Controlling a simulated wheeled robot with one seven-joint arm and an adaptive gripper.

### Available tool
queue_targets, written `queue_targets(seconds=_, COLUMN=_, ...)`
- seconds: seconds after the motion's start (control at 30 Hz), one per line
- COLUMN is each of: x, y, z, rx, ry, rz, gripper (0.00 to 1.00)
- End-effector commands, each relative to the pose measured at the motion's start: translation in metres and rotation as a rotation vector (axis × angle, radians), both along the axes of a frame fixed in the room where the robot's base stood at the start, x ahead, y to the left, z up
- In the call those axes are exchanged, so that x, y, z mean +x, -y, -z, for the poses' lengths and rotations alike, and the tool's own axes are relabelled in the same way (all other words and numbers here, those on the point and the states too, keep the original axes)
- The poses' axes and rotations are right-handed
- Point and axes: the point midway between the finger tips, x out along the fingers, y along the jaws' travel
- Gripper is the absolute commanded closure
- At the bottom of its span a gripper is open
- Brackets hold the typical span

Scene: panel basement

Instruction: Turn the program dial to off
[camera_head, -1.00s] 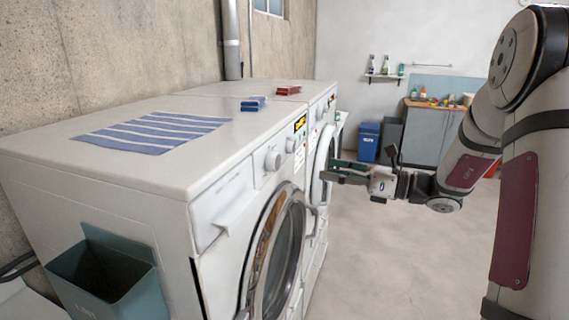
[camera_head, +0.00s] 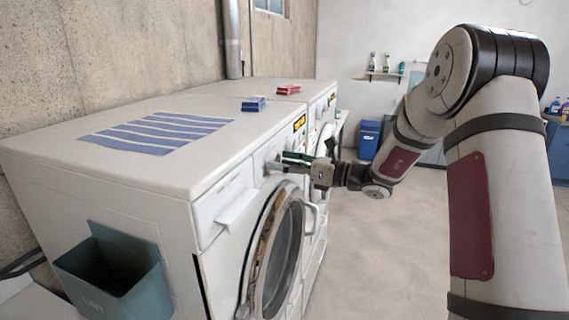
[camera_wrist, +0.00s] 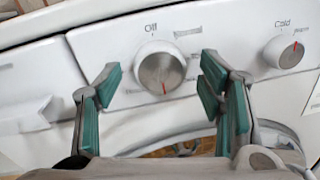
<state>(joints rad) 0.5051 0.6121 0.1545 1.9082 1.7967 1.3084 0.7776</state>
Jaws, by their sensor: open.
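The program dial (camera_wrist: 160,70) is a round silver knob on the white front panel of the near washer (camera_head: 215,205). "Off" is printed above it, and its red mark points down, away from "Off". My gripper (camera_wrist: 163,72) is open, with one green-padded finger on each side of the dial in the wrist view. I cannot tell whether the fingers touch it. In the head view my gripper (camera_head: 286,162) is at the panel and hides part of the dial.
A smaller knob marked "Cold" (camera_wrist: 284,52) is right of the dial. The washer's round door (camera_head: 275,250) and the drawer handle (camera_head: 237,210) stick out below. Open floor lies right.

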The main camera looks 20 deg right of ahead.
Motion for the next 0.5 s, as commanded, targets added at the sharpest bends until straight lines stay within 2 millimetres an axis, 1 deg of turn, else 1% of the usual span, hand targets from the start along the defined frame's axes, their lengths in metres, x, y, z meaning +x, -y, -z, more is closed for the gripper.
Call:
queue_targets(seconds=0.1, x=0.0000, y=0.0000, z=0.0001, rx=0.000, ry=0.000, rz=0.000, gripper=0.38)
queue_targets(seconds=0.13, x=-0.0001, y=0.0001, z=0.0001, rx=0.000, ry=0.000, rz=0.000, gripper=0.40)
queue_targets(seconds=0.33, x=-0.0001, y=0.0002, z=0.0000, rx=0.000, ry=0.000, rz=0.000, gripper=0.85)
queue_targets(seconds=0.5, x=-0.0002, y=0.0001, z=0.0001, rx=-0.001, ry=0.002, rz=0.000, gripper=0.86)
